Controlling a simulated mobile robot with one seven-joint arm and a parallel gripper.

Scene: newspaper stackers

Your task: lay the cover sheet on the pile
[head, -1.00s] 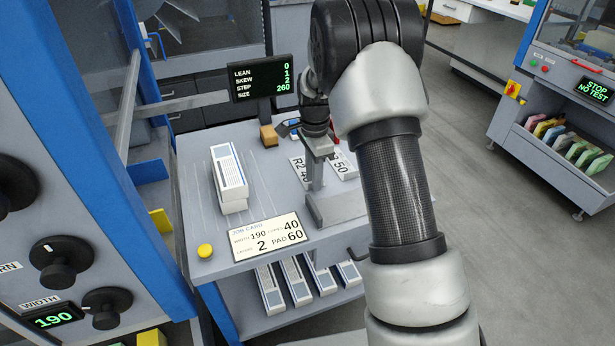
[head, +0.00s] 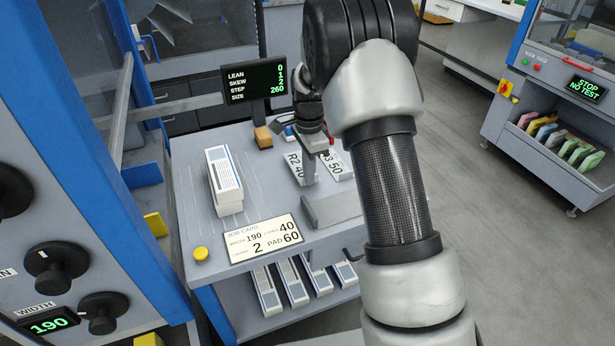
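The pile (head: 224,182) stands on the grey table, a narrow upright stack with a printed white top and blue stripes. My gripper (head: 309,174) points down to the right of the pile, over or beside the table labels marked R2 40 (head: 294,163) and R3 50 (head: 335,164). It is clear of the pile. Its fingers are small and partly hidden, so I cannot see whether they are apart or hold anything. I cannot pick out a separate cover sheet.
A job card (head: 262,238) and yellow button (head: 201,254) are at the table's front. A low grey block (head: 335,208) stands right of the card. A display (head: 254,83) and small tan block (head: 263,137) are behind. Several bundles (head: 292,276) lie on the shelf below.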

